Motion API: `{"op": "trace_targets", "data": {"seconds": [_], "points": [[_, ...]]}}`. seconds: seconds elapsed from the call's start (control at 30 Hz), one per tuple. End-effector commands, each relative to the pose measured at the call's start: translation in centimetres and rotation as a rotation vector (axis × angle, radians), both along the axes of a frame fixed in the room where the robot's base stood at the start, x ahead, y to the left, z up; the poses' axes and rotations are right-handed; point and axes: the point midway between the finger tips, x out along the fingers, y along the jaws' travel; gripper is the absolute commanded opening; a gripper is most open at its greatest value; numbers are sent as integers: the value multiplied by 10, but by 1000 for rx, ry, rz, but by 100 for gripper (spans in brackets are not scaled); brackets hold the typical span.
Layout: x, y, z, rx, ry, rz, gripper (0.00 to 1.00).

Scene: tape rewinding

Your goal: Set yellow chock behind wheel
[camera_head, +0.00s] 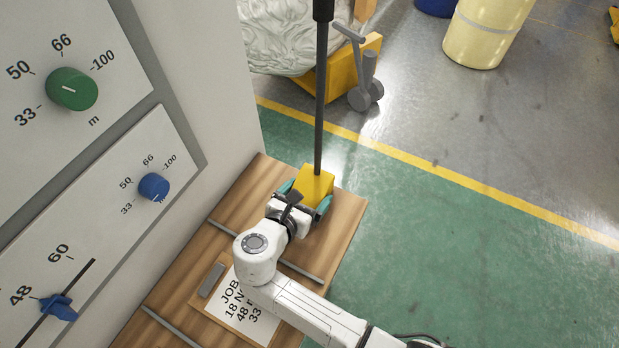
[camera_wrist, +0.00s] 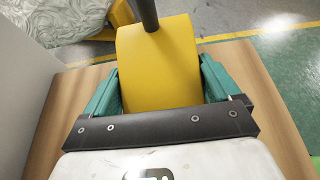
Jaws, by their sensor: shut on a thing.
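The yellow chock (camera_head: 314,183) has a dark upright handle (camera_head: 321,95) and is at the far end of a wooden bench top. My gripper (camera_head: 307,199) is shut on the chock, its teal fingers on either side. In the wrist view the chock (camera_wrist: 158,65) fills the space between the fingers of my gripper (camera_wrist: 160,88). I cannot tell whether the chock touches the wood. A grey caster wheel (camera_head: 366,95) stands on the floor beyond the bench, beside a yellow cart frame (camera_head: 342,74) that carries a wrapped load.
The wooden bench top (camera_head: 345,215) holds a clipboard (camera_head: 240,305) with a job sheet. A control panel (camera_head: 105,190) with knobs rises at left. A yellow line (camera_head: 440,170) crosses the floor. A pale yellow drum (camera_head: 487,30) stands at the back. Green floor at right is clear.

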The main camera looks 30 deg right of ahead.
Motion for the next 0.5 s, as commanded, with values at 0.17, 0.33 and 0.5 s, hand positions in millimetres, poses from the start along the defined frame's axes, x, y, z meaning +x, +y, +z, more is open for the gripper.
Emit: {"op": "trace_targets", "data": {"seconds": [0.17,0.33,0.5], "points": [[1,1,3,-2,-6,2,5],[1,1,3,-2,-6,2,4],[1,1,11,0,-8,0,4]]}}
